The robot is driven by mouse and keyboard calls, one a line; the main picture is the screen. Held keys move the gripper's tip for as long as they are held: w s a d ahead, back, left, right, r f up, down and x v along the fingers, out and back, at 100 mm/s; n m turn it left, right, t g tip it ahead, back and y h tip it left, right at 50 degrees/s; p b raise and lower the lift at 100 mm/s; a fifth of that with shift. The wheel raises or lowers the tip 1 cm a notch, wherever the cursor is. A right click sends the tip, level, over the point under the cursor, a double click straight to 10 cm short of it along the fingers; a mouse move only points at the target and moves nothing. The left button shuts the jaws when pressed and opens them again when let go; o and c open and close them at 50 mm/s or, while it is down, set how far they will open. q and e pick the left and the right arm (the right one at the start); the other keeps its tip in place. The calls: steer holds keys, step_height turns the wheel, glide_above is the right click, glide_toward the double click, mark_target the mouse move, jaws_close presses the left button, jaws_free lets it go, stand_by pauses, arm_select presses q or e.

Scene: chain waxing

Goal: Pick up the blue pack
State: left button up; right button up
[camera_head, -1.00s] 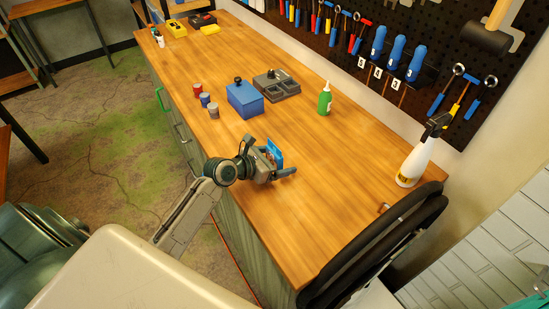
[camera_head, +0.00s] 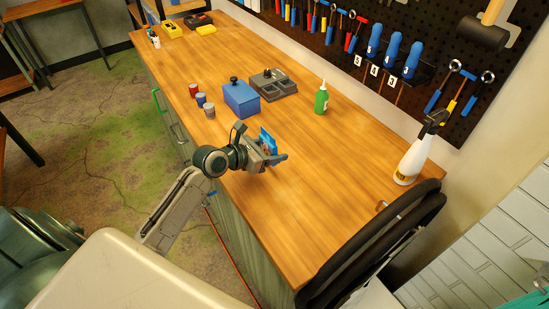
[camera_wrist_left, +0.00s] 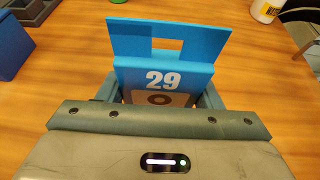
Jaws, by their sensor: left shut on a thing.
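The blue pack (camera_head: 267,139) is a flat blue packet with a hang slot; in the left wrist view the pack (camera_wrist_left: 165,72) shows a white "29" on its face. My left gripper (camera_head: 272,154) is shut on it, with one finger on each side of the pack. The gripper hangs over the near part of the wooden workbench. Whether the pack's lower edge touches the bench is hidden by the gripper. My right gripper is not in view.
A blue box (camera_head: 242,101), a grey tray (camera_head: 273,84) and several small cans (camera_head: 201,100) stand behind the gripper. A green bottle (camera_head: 321,99) and a white spray bottle (camera_head: 413,160) stand along the wall side. The bench (camera_head: 318,200) is clear to the gripper's right.

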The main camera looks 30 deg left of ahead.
arm_select(q)
steer(key=s+a+b, duration=0.1)
steer(key=s+a, duration=0.1)
steer(key=a, duration=0.2)
steer(key=s+a, duration=0.2)
steer(key=a, duration=0.3)
steer(key=s+a+r+b, duration=0.1)
steer(key=s+a, duration=0.1)
steer(key=a, duration=0.2)
steer(key=shift+s+a+b, duration=0.15)
steer(key=shift+a+b, duration=0.2)
